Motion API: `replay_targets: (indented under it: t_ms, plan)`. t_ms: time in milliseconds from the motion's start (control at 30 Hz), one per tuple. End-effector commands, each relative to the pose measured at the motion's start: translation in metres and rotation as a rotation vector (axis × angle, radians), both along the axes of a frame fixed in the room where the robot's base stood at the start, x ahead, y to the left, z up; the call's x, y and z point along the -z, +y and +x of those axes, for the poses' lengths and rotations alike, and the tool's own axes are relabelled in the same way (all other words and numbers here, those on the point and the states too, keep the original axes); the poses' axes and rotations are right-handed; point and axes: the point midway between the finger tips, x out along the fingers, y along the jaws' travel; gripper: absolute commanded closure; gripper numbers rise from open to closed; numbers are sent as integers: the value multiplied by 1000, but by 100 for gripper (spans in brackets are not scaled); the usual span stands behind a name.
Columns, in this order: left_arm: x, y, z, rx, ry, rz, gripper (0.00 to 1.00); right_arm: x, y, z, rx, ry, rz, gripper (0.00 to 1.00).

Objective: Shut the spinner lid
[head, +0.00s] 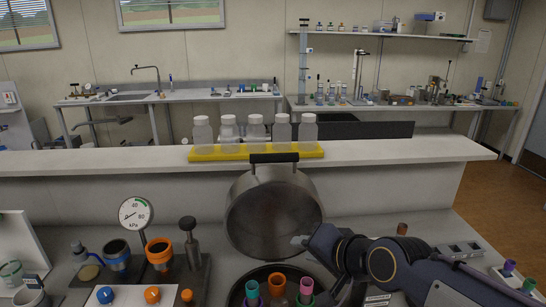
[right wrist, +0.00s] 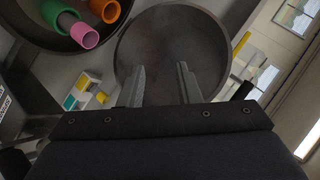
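The spinner lid (head: 273,218) is a round, dull metal disc with a raised rim. It stands open, upright behind the spinner bowl (head: 236,296), with a dark handle (head: 274,158) at its top edge. Teal, orange and pink tubes stand in the bowl. My right gripper (head: 300,241) is in front of the lid's lower right part. In the right wrist view its two fingers (right wrist: 161,85) are apart with nothing between them, and the lid (right wrist: 170,45) lies beyond them. I cannot tell whether they touch it. My left gripper is not in view.
A yellow rack (head: 256,152) of several white-capped bottles stands on the ledge behind the lid. A pressure gauge (head: 135,213), orange-ringed cup (head: 159,253) and dark press-like tool (head: 190,240) stand left of the spinner. Purple-capped tubes (head: 509,267) are at far right.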

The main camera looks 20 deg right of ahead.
Motion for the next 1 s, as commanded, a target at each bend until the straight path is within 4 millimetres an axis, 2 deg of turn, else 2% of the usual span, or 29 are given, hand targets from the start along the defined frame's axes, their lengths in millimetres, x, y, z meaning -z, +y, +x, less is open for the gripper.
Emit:
replay_targets:
  t_ms: [33,100,200,300,433,800,1000]
  plan:
    - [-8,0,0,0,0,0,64,-29,-2,34,84,-61,109,70]
    - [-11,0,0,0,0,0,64,-61,-6,71,184,-150,266,70]
    - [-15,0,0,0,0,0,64,-93,-8,106,269,-243,451,70]
    - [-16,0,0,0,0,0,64,-110,-10,124,309,-296,560,70]
    - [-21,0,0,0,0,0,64,-116,-11,137,324,-313,602,70]
    - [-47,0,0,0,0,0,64,-108,-4,190,322,-310,599,70]
    - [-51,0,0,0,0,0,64,-104,-2,204,321,-312,598,70]
